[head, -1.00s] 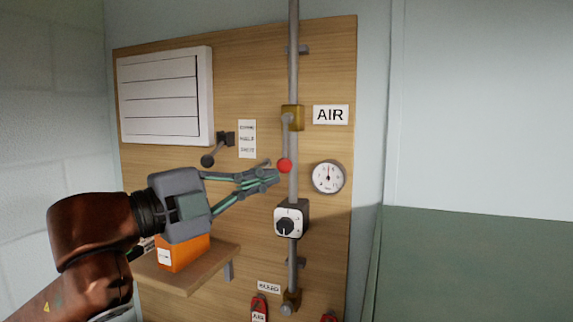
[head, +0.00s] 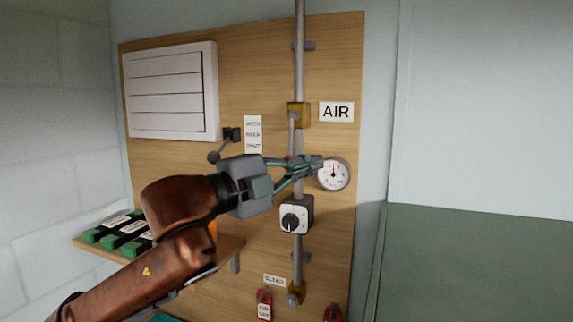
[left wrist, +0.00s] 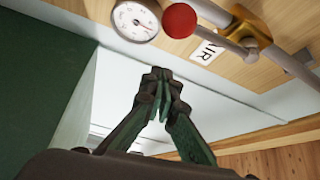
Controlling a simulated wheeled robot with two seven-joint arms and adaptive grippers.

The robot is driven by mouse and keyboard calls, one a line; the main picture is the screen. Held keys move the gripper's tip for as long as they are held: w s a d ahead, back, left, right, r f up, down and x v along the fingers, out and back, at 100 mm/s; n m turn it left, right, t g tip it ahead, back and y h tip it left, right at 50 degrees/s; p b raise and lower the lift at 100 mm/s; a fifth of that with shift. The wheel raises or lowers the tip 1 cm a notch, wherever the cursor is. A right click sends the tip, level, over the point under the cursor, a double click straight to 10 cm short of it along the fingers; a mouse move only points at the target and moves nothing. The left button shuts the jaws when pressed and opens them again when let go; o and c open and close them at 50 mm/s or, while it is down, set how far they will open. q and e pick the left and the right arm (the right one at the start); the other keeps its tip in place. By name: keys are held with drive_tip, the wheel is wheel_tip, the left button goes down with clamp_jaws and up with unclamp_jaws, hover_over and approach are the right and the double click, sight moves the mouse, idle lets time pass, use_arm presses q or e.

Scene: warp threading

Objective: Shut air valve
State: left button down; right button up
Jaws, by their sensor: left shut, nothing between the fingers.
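The air valve (head: 298,113) is a brass body on the vertical grey pipe, beside the AIR sign (head: 336,112). Its grey lever (head: 291,135) hangs down along the pipe. The red ball at the lever's end is mostly hidden behind my left gripper (head: 316,167) in the head view. The left wrist view shows the red ball (left wrist: 180,20), the lever (left wrist: 218,38) and the brass valve (left wrist: 250,24) clearly. My left gripper is shut and empty, its fingertips (left wrist: 158,76) in front of the pipe near the gauge. The ball is outside the fingers. My right gripper is not in view.
A round gauge (head: 334,174) sits right of the pipe, and a rotary switch (head: 296,216) below the gripper. A black-knobbed lever (head: 222,148) is at left. The wall at right is clear.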

use_arm(q)
drive_tip(key=w+a, duration=0.1)
drive_tip(key=w+a+p, duration=0.1)
drive_tip(key=a, duration=0.1)
drive_tip(key=shift+f, duration=0.35)
